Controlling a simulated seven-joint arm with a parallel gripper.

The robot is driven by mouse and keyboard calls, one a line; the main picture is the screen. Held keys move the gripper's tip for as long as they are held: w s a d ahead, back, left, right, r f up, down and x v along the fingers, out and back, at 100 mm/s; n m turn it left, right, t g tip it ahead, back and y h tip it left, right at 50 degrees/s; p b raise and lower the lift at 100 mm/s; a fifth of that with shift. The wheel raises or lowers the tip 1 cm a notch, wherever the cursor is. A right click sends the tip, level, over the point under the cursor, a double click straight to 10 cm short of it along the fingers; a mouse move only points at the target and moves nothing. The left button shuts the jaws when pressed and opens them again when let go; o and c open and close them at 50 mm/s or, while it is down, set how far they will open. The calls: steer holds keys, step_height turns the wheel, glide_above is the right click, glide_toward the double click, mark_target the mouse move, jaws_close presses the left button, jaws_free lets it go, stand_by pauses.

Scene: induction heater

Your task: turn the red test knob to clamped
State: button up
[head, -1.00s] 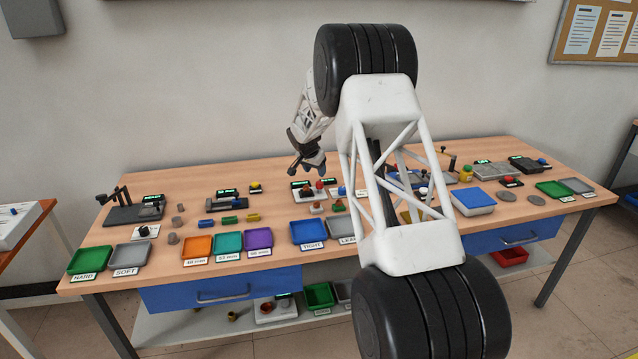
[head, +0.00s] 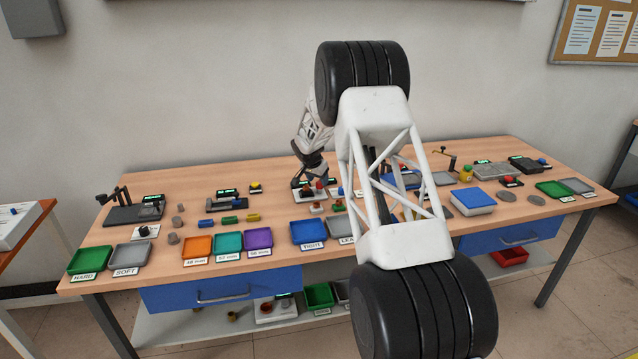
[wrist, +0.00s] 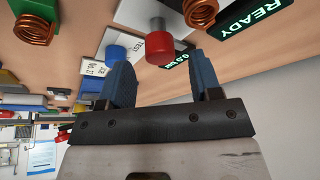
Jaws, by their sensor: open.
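A red cylindrical knob (wrist: 160,53) on a pale shaft shows in the wrist view, beside a white plate marked TEST. In the head view the red knob (head: 319,186) is small, at the middle of the bench. My gripper (wrist: 160,72) is open, with one blue finger to each side of the red knob in the picture. I cannot tell whether the fingertips reach around the knob; no contact shows. In the head view my gripper (head: 312,178) is low over the bench at the knob's device. The knob's setting cannot be read.
A blue knob (wrist: 115,53) stands close to the left finger in the wrist view. Copper coils (wrist: 201,12) and a READY display (wrist: 258,18) are nearby. Blue TIGHT tray (head: 308,232) is in front. My arm hides part of the bench's right side.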

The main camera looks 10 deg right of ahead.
steer(key=shift+x, duration=1.2)
steer(key=c, duration=0.9)
